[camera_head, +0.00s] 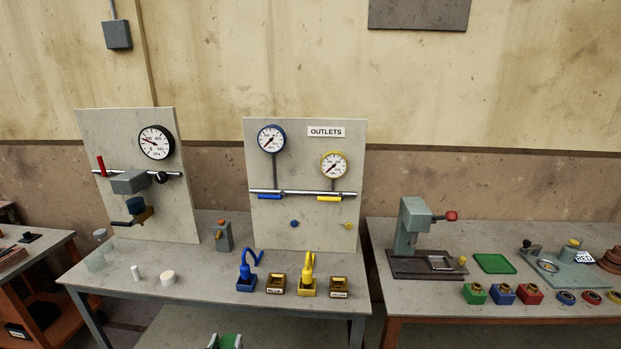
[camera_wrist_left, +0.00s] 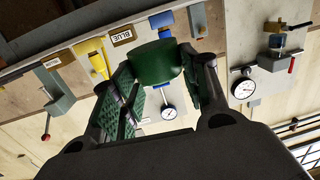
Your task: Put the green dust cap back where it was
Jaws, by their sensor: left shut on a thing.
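The green dust cap (camera_wrist_left: 156,62) is a dark green round piece between the two fingers of my left gripper (camera_wrist_left: 158,78) in the left wrist view. The gripper is shut on it, and its green-padded fingers are on either side of the cap. In the head view only the tip of my left gripper (camera_head: 226,341) shows at the bottom edge, low in front of the middle bench, with green at its end. There I cannot separate cap from finger pads. My right gripper is not in view. I cannot tell where the cap sat before.
The right bench holds a press (camera_head: 414,236), green tray (camera_head: 494,263), green box (camera_head: 474,293) and coloured rings. A gap separates the benches.

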